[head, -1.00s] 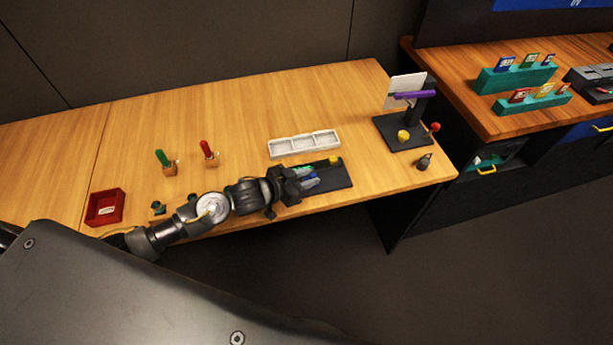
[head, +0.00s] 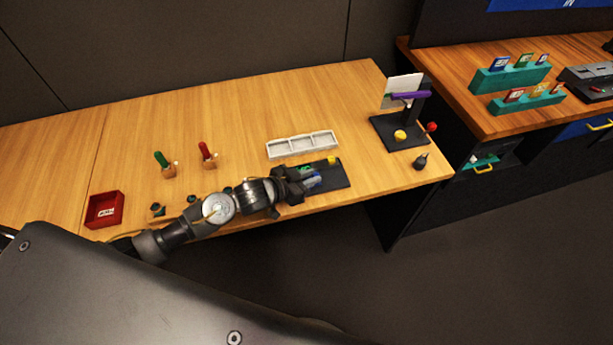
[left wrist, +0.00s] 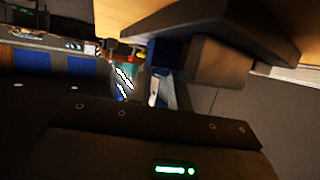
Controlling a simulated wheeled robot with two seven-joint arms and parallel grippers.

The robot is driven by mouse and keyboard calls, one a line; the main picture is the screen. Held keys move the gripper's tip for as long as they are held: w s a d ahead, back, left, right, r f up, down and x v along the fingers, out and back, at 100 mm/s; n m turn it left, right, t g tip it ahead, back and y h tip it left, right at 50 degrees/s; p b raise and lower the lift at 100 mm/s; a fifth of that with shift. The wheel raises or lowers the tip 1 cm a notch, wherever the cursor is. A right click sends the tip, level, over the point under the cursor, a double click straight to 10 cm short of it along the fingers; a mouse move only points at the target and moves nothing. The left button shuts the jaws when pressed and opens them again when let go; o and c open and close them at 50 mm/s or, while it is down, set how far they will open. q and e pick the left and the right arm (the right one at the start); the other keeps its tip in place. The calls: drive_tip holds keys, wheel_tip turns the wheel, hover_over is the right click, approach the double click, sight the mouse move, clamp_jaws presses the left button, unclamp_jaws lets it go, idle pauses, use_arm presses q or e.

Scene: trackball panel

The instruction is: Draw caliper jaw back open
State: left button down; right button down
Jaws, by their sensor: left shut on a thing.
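A dark panel (head: 337,174) lies near the front edge of the wooden table. On it are a yellow knob (head: 333,160) at the back and small blue and grey parts that look like the caliper jaw (head: 313,181). My left gripper (head: 304,182) reaches over the panel's left part and is shut on what seems to be that jaw. The fingers hide much of the caliper, so the jaw's opening cannot be read. The left wrist view is close and dark, with the black gripper body below and blue and pale parts (left wrist: 160,88) in the middle. My right gripper is not in view.
A white three-compartment tray (head: 302,144) sits just behind the panel. A dark stand with a purple bar (head: 410,96) and a small dark knob (head: 420,161) are to the right. A red box (head: 104,209) and green (head: 160,158) and red (head: 204,149) handles are to the left.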

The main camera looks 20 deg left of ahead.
use_arm(q)
drive_tip(key=c, duration=1.6)
unclamp_jaws()
drive_tip(key=shift+d+r, duration=0.1)
drive_tip(key=shift+d, duration=0.05)
drive_tip(key=shift+w+d, duration=0.1)
drive_tip(key=shift+w, duration=0.05)
drive_tip(key=b+v, duration=0.1)
drive_tip(key=v, duration=0.9)
drive_tip(key=shift+s+a, duration=0.3)
